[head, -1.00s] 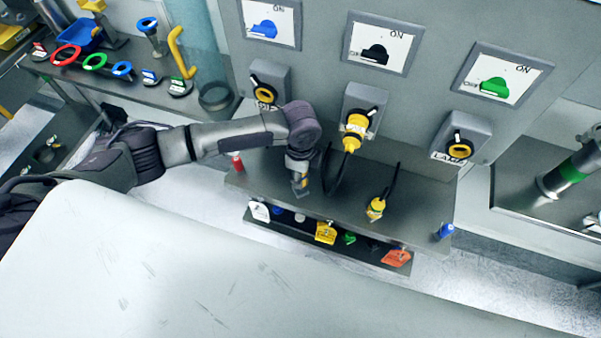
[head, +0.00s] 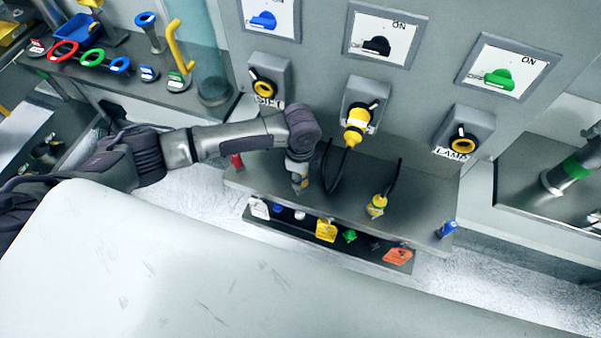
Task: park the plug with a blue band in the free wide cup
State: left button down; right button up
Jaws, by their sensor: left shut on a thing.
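My left gripper (head: 299,188) points down at the left part of the grey shelf (head: 420,215) under the panel. It is shut on a plug, mostly hidden by the gripper, with a little yellow showing. Its band and any cup below it cannot be made out. A black cable loop (head: 327,172) hangs just right of the gripper. A second yellow plug (head: 376,206) stands on the shelf farther right with its cable up; its cup is hidden. A third yellow plug (head: 356,128) sits in the middle socket. My right gripper is not in view.
The left socket (head: 264,90) and right socket (head: 463,145) hold no plug. A red item (head: 236,160) and a blue item (head: 447,229) are at the shelf ends. A lower ledge holds several tags, one yellow (head: 326,230), one orange (head: 398,256). A pale surface fills the foreground.

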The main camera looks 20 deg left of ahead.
pick_arm(q)
jog(key=shift+p, duration=0.3)
dwell(0.7)
jog(key=shift+p, duration=0.35)
jog(key=shift+f+b, duration=0.45)
jog(key=shift+f, duration=0.25)
dwell(0.5)
jog(key=c, duration=0.6)
grip_release()
